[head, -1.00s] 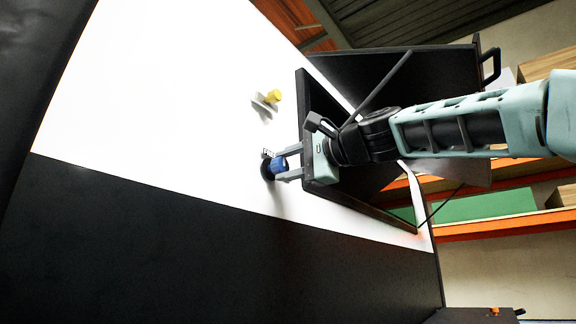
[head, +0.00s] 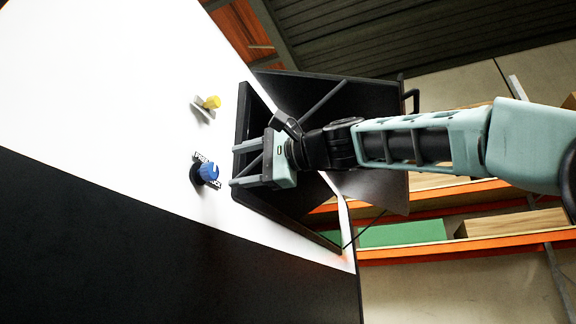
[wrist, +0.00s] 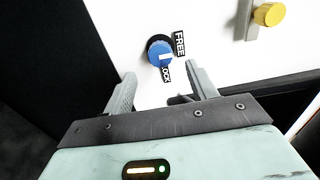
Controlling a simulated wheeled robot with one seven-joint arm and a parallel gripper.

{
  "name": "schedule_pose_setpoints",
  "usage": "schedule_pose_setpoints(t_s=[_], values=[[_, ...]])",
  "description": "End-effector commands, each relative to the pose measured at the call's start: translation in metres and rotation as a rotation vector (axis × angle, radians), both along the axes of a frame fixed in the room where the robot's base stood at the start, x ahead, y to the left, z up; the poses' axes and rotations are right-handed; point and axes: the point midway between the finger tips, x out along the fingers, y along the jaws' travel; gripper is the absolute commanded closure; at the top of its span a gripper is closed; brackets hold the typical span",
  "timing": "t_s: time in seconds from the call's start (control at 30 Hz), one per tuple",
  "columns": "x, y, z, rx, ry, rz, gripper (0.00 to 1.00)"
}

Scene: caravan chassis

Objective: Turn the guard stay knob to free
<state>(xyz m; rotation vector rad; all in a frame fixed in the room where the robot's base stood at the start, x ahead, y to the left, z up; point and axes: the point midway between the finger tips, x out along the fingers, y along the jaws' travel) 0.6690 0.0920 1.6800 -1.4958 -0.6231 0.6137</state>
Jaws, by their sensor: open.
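The guard stay knob is a blue knob (head: 209,172) on a dark round base, on the white panel; it also shows in the wrist view (wrist: 158,50). The FREE label (wrist: 180,43) and LOCK label (wrist: 166,72) sit beside it. A white mark on the knob's face appears to lie on the LOCK side, but its exact direction is hard to tell. My gripper (head: 234,169) is open and empty, apart from the knob, to its right in the head view. In the wrist view the knob lies beyond the gap between the fingertips (wrist: 160,74).
A yellow knob (head: 212,102) on a grey bracket is above the blue knob on the panel. A black-framed opening (head: 240,130) with a raised dark flap (head: 360,100) and a thin stay rod lies close around my gripper. Shelving stands behind.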

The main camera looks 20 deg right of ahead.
Motion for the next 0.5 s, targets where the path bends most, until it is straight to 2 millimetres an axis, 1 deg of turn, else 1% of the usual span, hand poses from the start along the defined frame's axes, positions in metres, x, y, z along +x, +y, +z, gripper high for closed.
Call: schedule_pose_setpoints(t_s=[0.03, 0.3, 0.5], values=[[-0.009, -0.01, -0.004, -0.001, -0.004, -0.005, 0.43], [-0.052, -0.053, -0.003, -0.001, -0.003, -0.003, 0.43], [-0.072, -0.073, -0.001, -0.002, -0.001, -0.001, 0.43]])
